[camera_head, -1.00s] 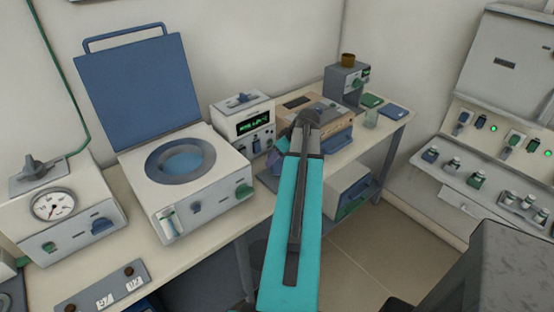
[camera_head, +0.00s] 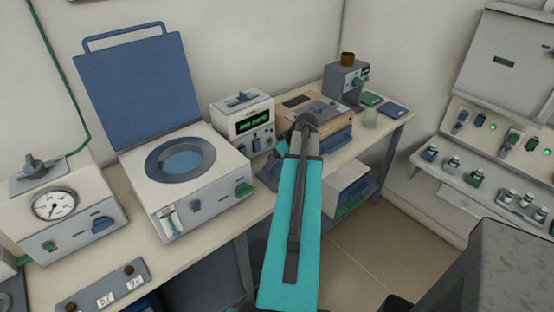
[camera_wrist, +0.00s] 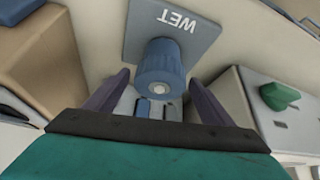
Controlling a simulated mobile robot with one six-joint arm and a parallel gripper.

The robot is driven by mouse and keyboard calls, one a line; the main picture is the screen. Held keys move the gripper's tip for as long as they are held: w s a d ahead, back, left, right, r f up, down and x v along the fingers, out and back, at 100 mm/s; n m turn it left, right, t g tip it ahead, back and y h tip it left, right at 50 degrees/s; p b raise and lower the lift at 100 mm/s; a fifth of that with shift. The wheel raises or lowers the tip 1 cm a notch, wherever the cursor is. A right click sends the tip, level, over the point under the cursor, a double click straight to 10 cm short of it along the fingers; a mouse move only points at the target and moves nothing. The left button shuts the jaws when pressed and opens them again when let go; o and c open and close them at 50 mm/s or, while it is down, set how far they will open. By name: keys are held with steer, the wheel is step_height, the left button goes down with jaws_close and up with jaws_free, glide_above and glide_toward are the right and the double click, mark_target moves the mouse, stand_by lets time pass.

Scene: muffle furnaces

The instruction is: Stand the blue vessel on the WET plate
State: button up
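In the wrist view the blue vessel (camera_wrist: 160,66) is a short ribbed cylinder with a pale centre on its near end. It overlaps the lower edge of the grey-blue WET plate (camera_wrist: 200,38), whose lettering appears upside down. The vessel seems to be on the plate, but I cannot tell whether its base is flat on it. My gripper (camera_wrist: 159,80) has its two dark fingers spread, one on each side of the vessel, with narrow gaps visible.
A tan box (camera_wrist: 50,62) is close on the left in the wrist view, and a cream unit with a green knob (camera_wrist: 279,96) is close on the right. In the head view the bench holds an instrument with a green display (camera_head: 252,122) and an open-lidded unit (camera_head: 215,180).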

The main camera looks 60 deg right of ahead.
steer(key=shift+r, duration=0.2)
steer(key=b+v, duration=0.2)
steer(key=v, duration=0.9)
steer(key=shift+s+r, duration=0.2)
steer(key=shift+r, duration=0.2)
steer(key=shift+s, duration=0.15)
stand_by(0.7)
